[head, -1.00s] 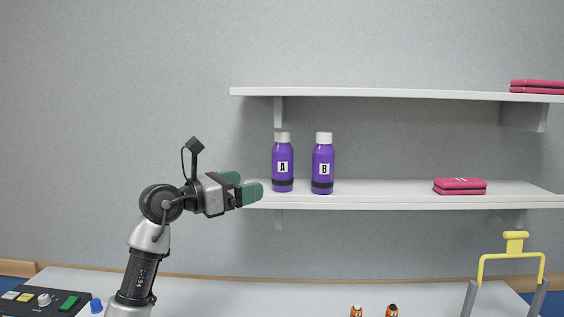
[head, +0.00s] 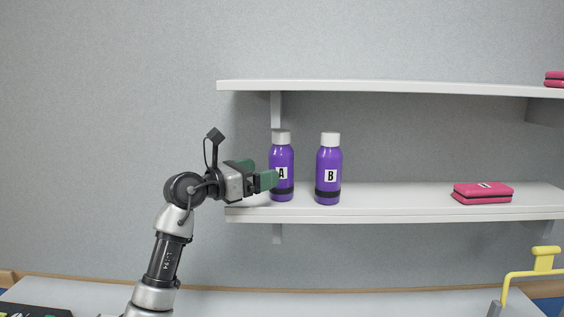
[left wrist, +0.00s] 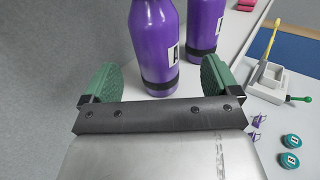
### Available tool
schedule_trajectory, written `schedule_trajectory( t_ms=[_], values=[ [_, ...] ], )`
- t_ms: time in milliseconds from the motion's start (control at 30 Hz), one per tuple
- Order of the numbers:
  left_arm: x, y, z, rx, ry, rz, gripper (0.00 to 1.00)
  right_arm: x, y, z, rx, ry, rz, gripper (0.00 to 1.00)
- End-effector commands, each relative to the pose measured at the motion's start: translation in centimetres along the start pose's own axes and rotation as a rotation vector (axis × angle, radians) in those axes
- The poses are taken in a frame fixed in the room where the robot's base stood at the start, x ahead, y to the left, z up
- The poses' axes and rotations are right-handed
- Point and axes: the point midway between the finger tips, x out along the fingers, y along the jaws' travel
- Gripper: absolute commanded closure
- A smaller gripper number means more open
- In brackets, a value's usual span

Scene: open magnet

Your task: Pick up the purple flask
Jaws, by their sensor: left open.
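Two purple flasks with white caps stand upright on the lower shelf: flask A (head: 282,155) on the left and flask B (head: 328,170) to its right. My left gripper (head: 259,174) is open at the shelf's left end, with its green fingers pointing at flask A and one fingertip overlapping its left edge in the head view. In the left wrist view, flask A (left wrist: 155,50) stands ahead between the open fingers (left wrist: 158,85), its lower part toward them. Flask B (left wrist: 205,30) is just beyond to the right. I cannot tell whether a finger touches flask A. My right gripper is not in view.
The lower shelf (head: 400,203) also holds a pink case (head: 483,193) farther right. The upper shelf (head: 400,88) runs above the flasks. A table (head: 330,303) lies below, with a yellow-handled thing (head: 530,268) at right. The shelf between flask B and the case is clear.

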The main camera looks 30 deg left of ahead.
Motion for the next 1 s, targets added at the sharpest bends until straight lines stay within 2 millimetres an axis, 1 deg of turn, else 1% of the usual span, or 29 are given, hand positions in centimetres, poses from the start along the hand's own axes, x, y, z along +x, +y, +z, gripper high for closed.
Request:
schedule_trajectory(
  t_ms=[33,133,333,500,600,767,800,967,1000],
  values=[
    [0.4,0.0,0.1,-0.001,0.000,0.000,0.10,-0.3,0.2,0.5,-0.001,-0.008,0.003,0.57],
    [0.9,0.0,0.2,-0.001,0.001,0.000,0.10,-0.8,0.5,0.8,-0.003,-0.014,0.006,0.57],
    [3.4,-0.1,0.6,-0.004,0.001,-0.002,0.10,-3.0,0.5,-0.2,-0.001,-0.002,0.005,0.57],
    [5.3,-0.1,0.3,-0.002,0.001,0.000,0.10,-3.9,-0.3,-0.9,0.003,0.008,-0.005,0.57],
    [5.7,-0.1,0.1,0.001,0.002,0.000,0.10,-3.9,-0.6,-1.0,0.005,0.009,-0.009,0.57],
    [5.7,-0.1,0.0,0.002,0.002,0.001,0.10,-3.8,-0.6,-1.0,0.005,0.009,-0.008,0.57],
    [5.7,-0.1,0.0,0.002,0.002,0.001,0.11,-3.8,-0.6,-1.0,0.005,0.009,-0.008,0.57],
    [5.7,-0.1,0.0,0.001,0.002,0.001,0.36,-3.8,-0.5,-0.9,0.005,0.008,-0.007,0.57],
    [5.7,-0.1,0.0,0.001,0.002,0.001,0.42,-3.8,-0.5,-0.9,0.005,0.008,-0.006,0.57]
  ],
)
